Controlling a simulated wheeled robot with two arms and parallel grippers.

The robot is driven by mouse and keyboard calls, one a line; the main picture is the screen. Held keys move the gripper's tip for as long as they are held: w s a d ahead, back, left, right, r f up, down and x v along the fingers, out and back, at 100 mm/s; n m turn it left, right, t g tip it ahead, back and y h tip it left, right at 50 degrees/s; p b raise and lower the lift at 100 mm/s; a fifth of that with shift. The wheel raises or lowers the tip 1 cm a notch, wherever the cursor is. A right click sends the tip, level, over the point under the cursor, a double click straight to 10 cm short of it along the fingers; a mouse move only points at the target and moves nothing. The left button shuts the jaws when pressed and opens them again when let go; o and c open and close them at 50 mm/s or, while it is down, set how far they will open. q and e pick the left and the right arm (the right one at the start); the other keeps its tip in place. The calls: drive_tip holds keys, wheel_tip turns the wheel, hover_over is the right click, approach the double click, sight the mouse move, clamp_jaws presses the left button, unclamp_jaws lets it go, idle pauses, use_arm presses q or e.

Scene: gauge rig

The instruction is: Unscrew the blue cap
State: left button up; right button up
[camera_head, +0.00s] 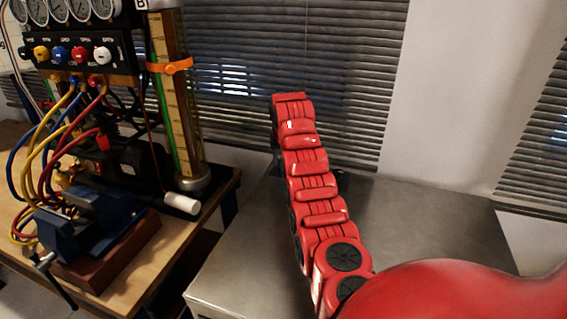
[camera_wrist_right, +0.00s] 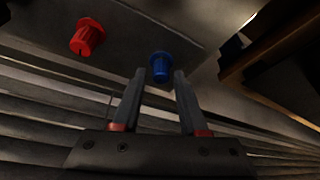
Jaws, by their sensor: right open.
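The blue cap (camera_wrist_right: 160,67) shows in the right wrist view on a grey surface, just beyond the fingertips of my right gripper (camera_wrist_right: 157,74). The gripper is open, with its two fingers on either side of the line toward the cap. I see no clear contact. A red ribbed cap (camera_wrist_right: 87,37) sits to the left of it in that view. In the head view, the rig panel has a blue knob (camera_head: 59,53) between a yellow one and a red one. I cannot tell if it is the same blue cap. Neither gripper shows in the head view.
The gauge rig's hoses (camera_head: 55,150), a blue vise (camera_head: 85,222) and a tall tube (camera_head: 168,95) with an orange clamp crowd the wooden bench at left. A grey metal table (camera_head: 240,265) stands right of it. Window blinds (camera_head: 300,45) are behind.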

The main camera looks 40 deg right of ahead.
drive_tip(key=shift+r+m+g, duration=0.1)
drive_tip(key=shift+m+g, duration=0.2)
drive_tip(key=shift+m, duration=0.4)
drive_tip(key=shift+a+r+m+h+p, duration=0.15)
drive_tip(key=shift+m+h+p, duration=0.3)
drive_tip(key=shift+m, duration=0.45)
drive_tip(key=shift+m+g+p, duration=0.5)
drive_tip(key=shift+m+p, duration=0.2)
drive_tip(key=shift+m, duration=0.1)
drive_tip(key=shift+s+m, duration=0.1)
drive_tip(key=shift+m, duration=0.2)
drive_tip(key=shift+d+f, duration=0.2)
clamp_jaws()
drive_tip(key=shift+f, duration=0.1)
